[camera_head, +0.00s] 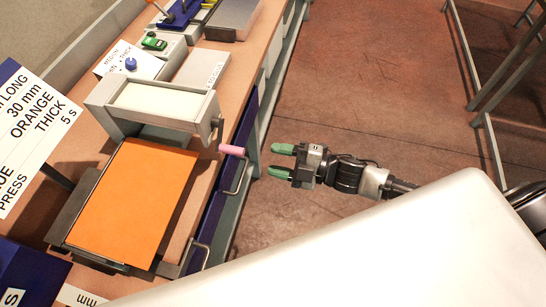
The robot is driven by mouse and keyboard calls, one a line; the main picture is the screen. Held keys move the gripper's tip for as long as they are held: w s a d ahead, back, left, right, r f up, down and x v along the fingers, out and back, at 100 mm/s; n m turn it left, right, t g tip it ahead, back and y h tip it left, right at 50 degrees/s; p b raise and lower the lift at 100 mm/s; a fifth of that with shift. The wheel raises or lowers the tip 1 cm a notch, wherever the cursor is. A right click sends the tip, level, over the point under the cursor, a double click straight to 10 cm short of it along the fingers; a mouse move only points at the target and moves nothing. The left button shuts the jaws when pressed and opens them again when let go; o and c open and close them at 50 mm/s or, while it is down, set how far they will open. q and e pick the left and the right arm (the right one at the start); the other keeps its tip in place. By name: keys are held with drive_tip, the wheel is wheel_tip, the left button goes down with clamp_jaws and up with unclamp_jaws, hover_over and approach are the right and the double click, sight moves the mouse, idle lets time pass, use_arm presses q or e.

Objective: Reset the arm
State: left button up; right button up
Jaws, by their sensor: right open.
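My right gripper (281,161) is right of the workbench, over the open floor. Its two green-tipped fingers point left and are apart, with nothing between them. The right arm comes in from the right edge. A pink handle end (232,150) sticks out from the press-like device on the bench, a short way left of the fingertips and apart from them in the picture. My left gripper is not in view.
The bench (72,160) holds a device with a cream roller or panel (160,102) and an orange sheet (133,203). A sign (35,125) stands at left. Drawer handles (240,178) jut from the bench side. The floor (370,80) is clear; a metal frame (490,150) stands at right.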

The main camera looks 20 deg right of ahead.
idle(0.3)
drive_tip(key=w+d+f+m+t+h, duration=0.1)
drive_tip(key=d+f+m+h, duration=0.3)
drive_tip(key=f, duration=0.5)
drive_tip(key=w+d+f+m+t+h, duration=0.1)
drive_tip(key=w+d+f+m+h, duration=0.1)
drive_tip(key=d+f+m+h, duration=0.45)
drive_tip(key=s+d+f+m+g+h, duration=0.1)
drive_tip(key=s+f, duration=0.2)
drive_tip(key=f, duration=0.3)
drive_tip(key=s+f+m+g, duration=0.1)
drive_tip(key=s+f, duration=0.2)
drive_tip(key=f, duration=0.3)
drive_tip(key=s+f+m+g+h, duration=0.3)
drive_tip(key=s+f+m+g, duration=0.15)
drive_tip(key=s+f, duration=0.85)
drive_tip(key=s+a+f+m+g, duration=0.1)
drive_tip(key=s+f+g, duration=0.1)
drive_tip(key=s, duration=0.6)
drive_tip(key=s+a+f+m+g, duration=0.1)
drive_tip(key=s+f+m+g, duration=0.1)
drive_tip(key=s, duration=0.6)
drive_tip(key=shift+s+a+f, duration=0.15)
drive_tip(key=shift+s+a, duration=0.2)
drive_tip(key=shift+s, duration=0.05)
drive_tip(key=shift+g+h, duration=0.25)
